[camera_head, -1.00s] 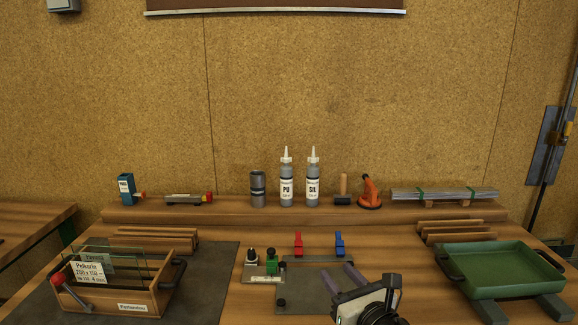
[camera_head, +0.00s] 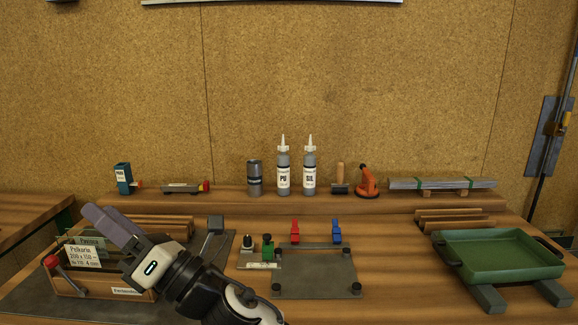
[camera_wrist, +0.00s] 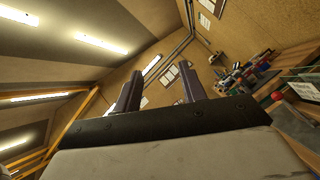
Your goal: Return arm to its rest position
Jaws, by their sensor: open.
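My gripper (camera_head: 119,224) is at the lower left in the head view, in front of the wooden glass crate and partly hiding it. Its two purple-grey fingers point up and to the left, with nothing between them. In the wrist view the two fingers of my gripper (camera_wrist: 158,90) stand well apart and empty, with the ceiling and far wall behind them. My arm comes in from the bottom edge of the head view.
The wooden crate (camera_head: 118,292) holds labelled glass panes. A grey plate fixture (camera_head: 315,272) with red and blue clamps lies in the middle. A green tray (camera_head: 500,254) is at the right. Two bottles (camera_head: 283,173) (camera_head: 310,173) stand on the back shelf. Bench right of the fixture is clear.

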